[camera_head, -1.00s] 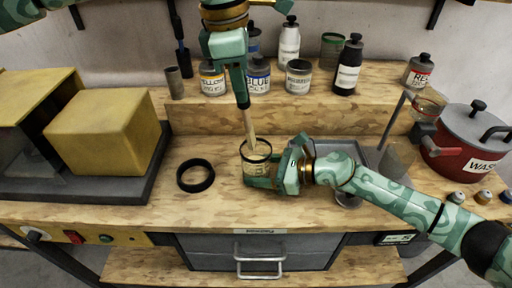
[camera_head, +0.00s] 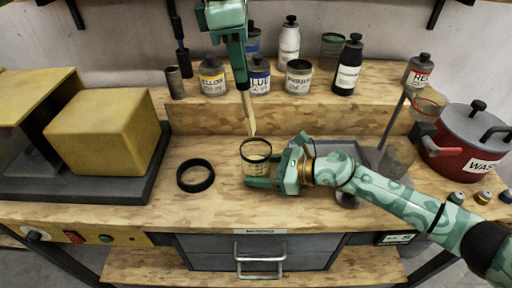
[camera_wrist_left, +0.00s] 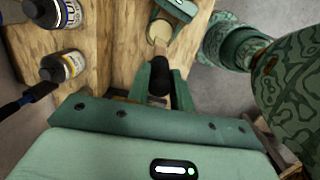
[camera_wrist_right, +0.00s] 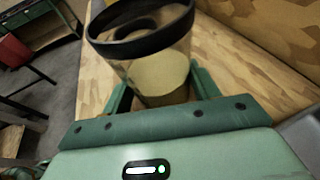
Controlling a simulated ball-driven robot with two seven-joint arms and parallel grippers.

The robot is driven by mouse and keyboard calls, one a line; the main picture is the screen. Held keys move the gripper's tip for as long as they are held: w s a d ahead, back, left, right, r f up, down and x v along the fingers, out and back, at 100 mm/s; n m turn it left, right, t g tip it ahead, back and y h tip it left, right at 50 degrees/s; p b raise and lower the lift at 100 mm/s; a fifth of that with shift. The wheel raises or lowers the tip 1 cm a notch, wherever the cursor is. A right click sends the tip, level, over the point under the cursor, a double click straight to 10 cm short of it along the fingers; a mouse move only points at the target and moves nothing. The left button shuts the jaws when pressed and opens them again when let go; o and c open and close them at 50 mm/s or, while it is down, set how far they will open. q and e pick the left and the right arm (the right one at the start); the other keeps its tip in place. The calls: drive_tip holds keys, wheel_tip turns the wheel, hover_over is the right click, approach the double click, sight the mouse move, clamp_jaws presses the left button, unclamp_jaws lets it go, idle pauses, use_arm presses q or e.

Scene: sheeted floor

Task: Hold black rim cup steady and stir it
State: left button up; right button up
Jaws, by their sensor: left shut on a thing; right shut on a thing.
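The black-rimmed clear cup (camera_head: 257,170) stands upright on the workbench with pale yellow contents low inside; it also shows in the right wrist view (camera_wrist_right: 160,75). My right gripper (camera_head: 266,182) is shut on its lower body from the right. My left gripper (camera_head: 241,84) is shut on the dark handle of a wooden stir stick (camera_head: 248,112), which points down above the cup. The stick's tip is pale yellow and sits at about the height of the far rim; the head view does not settle whether it is clear of the rim. The handle shows in the left wrist view (camera_wrist_left: 160,76).
A loose black ring (camera_head: 195,176) lies left of the cup. Jars stand on the shelf behind, including yellow (camera_head: 213,78) and blue (camera_head: 259,78). A grey tray (camera_head: 340,152) and a red pot (camera_head: 462,148) are at right. A yellow block (camera_head: 102,132) is at left.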

drive_tip(key=o, duration=1.1)
drive_tip(key=v, duration=1.2)
